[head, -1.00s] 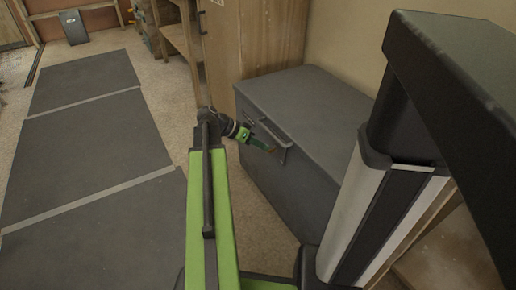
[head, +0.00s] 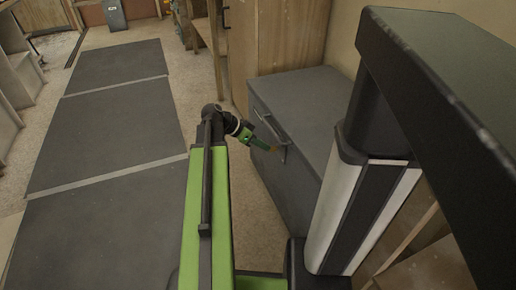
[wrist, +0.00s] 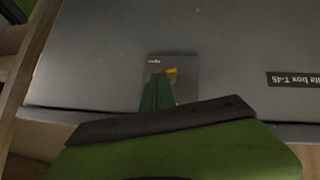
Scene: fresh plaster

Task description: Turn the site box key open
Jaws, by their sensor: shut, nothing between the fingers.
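The site box (head: 308,92) is a dark grey chest with a bar handle on its front, right of my arm in the head view. In the wrist view its face (wrist: 235,55) carries a dark label reading "ite box T-45". A small grey lock plate (wrist: 186,92) shows there with a yellow-orange key (wrist: 171,72). My gripper (head: 272,147) is at the box front near the handle. In the wrist view the green fingers (wrist: 160,80) are shut, with their tips over the plate, right by the key. The fingers partly hide the key; I cannot tell whether they touch it.
A wooden cabinet (head: 290,40) stands behind the box. Dark floor mats (head: 108,130) lie to the left, with open floor (head: 185,75) between them and the cabinet. Shelving stands at the far left edge.

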